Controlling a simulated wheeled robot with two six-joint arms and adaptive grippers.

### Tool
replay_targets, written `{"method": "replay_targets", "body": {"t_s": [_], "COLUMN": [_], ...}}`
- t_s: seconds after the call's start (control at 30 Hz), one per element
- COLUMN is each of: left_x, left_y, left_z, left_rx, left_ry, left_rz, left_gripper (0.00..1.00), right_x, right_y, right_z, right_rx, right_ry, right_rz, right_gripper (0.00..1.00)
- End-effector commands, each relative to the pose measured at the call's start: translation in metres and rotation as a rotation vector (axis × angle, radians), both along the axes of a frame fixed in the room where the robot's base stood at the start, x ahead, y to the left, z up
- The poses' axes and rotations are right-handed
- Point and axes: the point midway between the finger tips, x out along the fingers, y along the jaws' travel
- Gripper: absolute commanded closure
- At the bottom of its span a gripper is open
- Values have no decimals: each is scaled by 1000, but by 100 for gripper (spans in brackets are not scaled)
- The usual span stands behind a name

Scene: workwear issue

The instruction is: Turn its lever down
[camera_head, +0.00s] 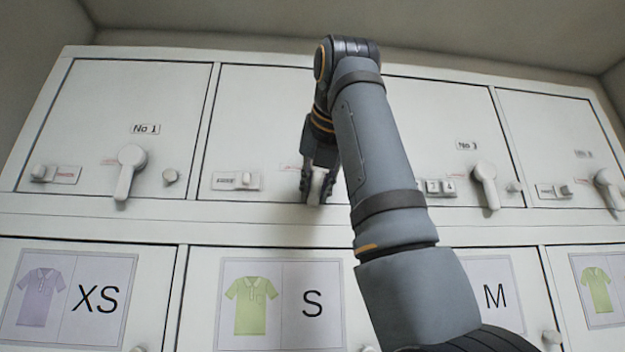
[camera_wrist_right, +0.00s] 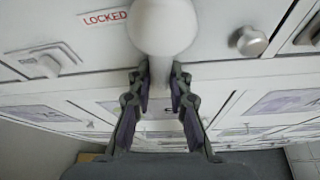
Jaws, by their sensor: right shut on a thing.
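The white lever (camera_head: 315,188) is on the second upper locker door, behind my right arm. Its round hub (camera_wrist_right: 163,25) fills the top middle of the right wrist view, and its handle hangs down between my fingers. My right gripper (camera_head: 316,196) is shut on this handle; in the right wrist view the gripper (camera_wrist_right: 160,86) has one finger on each side of it. A red "LOCKED" label (camera_wrist_right: 105,19) shows left of the hub. My arm hides the door's number plate. My left gripper is not in view.
Other doors bear levers, such as the No 1 lever (camera_head: 129,170) and the No 3 lever (camera_head: 486,184). A small slide switch (camera_head: 237,181) and a round knob (camera_wrist_right: 252,41) flank the held lever. Lower doors show shirt signs (camera_head: 281,305) in several sizes.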

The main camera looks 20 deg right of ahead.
Motion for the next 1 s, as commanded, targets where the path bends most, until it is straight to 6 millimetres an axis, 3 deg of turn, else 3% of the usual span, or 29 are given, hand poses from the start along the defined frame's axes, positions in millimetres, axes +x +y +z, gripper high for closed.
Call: {"method": "replay_targets", "body": {"t_s": [0.1,0.2,0.6,0.93,0.97,1.0], "left_x": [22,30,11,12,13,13], "left_y": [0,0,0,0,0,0], "left_z": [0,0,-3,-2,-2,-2], "left_rx": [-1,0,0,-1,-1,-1], "left_ry": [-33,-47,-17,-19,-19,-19], "left_rz": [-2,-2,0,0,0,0], "left_gripper": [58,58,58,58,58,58], "right_x": [-3,-3,-5,-5,-5,-5], "right_y": [-4,-7,-10,-10,-10,-11], "right_z": [3,3,5,5,5,5], "right_rx": [-64,-110,-183,-185,-184,-184], "right_ry": [4,16,34,34,34,34], "right_rz": [-2,-3,-3,-2,-3,-3], "right_gripper": [100,100,100,100,79,74]}}
